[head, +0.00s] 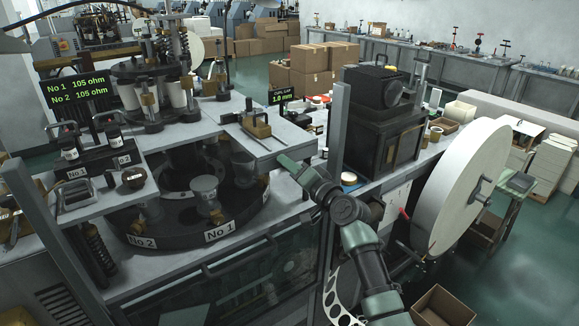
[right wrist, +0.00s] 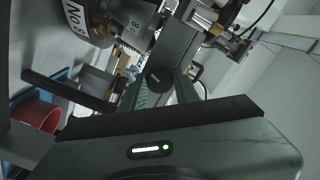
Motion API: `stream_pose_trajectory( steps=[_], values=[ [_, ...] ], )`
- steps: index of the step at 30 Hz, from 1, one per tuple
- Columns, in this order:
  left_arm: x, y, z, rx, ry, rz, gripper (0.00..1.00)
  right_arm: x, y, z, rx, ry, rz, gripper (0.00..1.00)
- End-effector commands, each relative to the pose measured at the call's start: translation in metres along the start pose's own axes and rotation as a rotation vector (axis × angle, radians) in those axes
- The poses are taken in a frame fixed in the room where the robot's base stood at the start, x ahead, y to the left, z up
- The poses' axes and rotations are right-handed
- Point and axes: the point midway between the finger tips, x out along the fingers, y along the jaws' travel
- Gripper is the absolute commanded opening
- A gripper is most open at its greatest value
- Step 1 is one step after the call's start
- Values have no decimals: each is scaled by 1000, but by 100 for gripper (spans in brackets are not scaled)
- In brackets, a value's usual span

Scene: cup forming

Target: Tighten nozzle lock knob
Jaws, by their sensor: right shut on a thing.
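My right arm comes in from the lower right in the head view. Its green gripper (head: 284,161) reaches the front edge of the grey machine top, near a brass fitting (head: 258,128). In the right wrist view a dark round knob (right wrist: 158,78) sits between the green fingers of the right gripper (right wrist: 165,88), which is shut on it. The knob hangs by a grey bar of the machine; I cannot tell how tight it is. In the head view the knob is hidden by the gripper. My left gripper is not in view.
A dark turntable (head: 185,225) with number labels lies under the machine top. A grey post (head: 338,125) stands just right of the gripper. A large white paper roll (head: 462,185) and a black motor housing (head: 375,125) are farther right. A red container (right wrist: 38,112) shows in the right wrist view.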

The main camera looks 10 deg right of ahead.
Motion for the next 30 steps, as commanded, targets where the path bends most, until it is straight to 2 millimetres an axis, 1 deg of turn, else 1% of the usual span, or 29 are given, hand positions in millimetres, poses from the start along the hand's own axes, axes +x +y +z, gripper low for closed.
stream_pose_trajectory(
  steps=[2, 3, 4, 5, 14, 17, 20, 27, 30],
  values=[
    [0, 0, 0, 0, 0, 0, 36, 0, 2, 2, 0, -4, 4, 0],
    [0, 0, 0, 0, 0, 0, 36, 0, 2, 2, 0, -4, 4, 39],
    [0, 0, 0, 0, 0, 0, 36, 0, 2, 2, 0, -4, 3, 47],
    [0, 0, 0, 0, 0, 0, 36, 0, 2, 2, 0, -4, 3, 52],
    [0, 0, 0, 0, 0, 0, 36, -1, 1, 1, -2, -1, 1, 52],
    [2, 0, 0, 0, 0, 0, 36, -6, 2, 1, -3, 0, 1, 52],
    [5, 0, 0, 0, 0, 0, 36, -19, 3, 2, -2, -1, 1, 52],
    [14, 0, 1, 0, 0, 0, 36, -59, 3, 2, -3, -1, 2, 52],
    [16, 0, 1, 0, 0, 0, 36, -70, 3, 2, -3, -1, 2, 52]
  ],
)
